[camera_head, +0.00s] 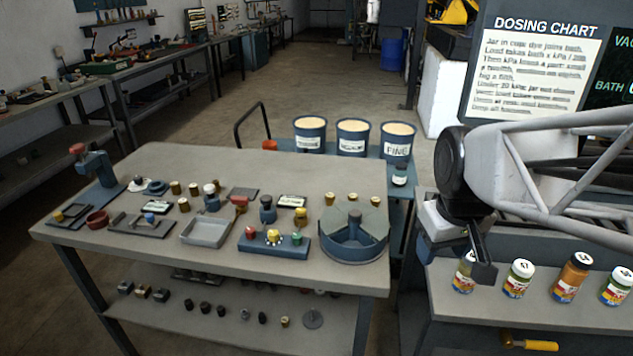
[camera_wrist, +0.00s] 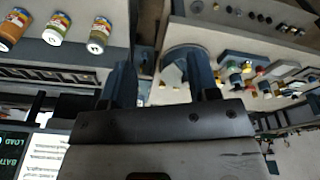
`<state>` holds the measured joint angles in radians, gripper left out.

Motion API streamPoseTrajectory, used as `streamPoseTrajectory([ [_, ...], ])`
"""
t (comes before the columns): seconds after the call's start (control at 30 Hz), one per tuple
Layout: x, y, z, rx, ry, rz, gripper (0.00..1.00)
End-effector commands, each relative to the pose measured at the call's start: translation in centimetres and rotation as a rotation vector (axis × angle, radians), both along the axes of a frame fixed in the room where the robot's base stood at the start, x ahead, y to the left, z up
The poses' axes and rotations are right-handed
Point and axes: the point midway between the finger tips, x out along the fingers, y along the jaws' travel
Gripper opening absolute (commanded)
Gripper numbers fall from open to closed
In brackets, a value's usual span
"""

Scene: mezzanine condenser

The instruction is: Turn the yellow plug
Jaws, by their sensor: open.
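A yellow plug (camera_head: 273,236) sits in the middle of a blue block (camera_head: 272,248) near the front edge of the left workbench, between a red plug (camera_head: 249,232) and a green one (camera_head: 297,238). My gripper (camera_head: 482,268) hangs above the right bench, in front of the jars and well to the right of the block. In the wrist view its two fingers (camera_wrist: 162,84) stand apart with nothing between them.
A round blue divided tray (camera_head: 352,250) stands right of the block. Several paint jars (camera_head: 519,277) line the right bench. Labelled tubs (camera_head: 352,138) stand behind. A gap separates the benches.

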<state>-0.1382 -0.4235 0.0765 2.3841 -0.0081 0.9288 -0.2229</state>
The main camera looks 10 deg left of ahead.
Motion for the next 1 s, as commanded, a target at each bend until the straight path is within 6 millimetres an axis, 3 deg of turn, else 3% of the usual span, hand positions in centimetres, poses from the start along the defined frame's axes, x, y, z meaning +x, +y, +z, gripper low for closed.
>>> streamPoseTrajectory([
  [0.53, 10.2, 9.7, -1.5, -0.047, 0.053, 0.403, 0.55],
  [1.0, 17.0, 20.4, -5.2, -0.082, 0.095, 0.749, 0.55],
])
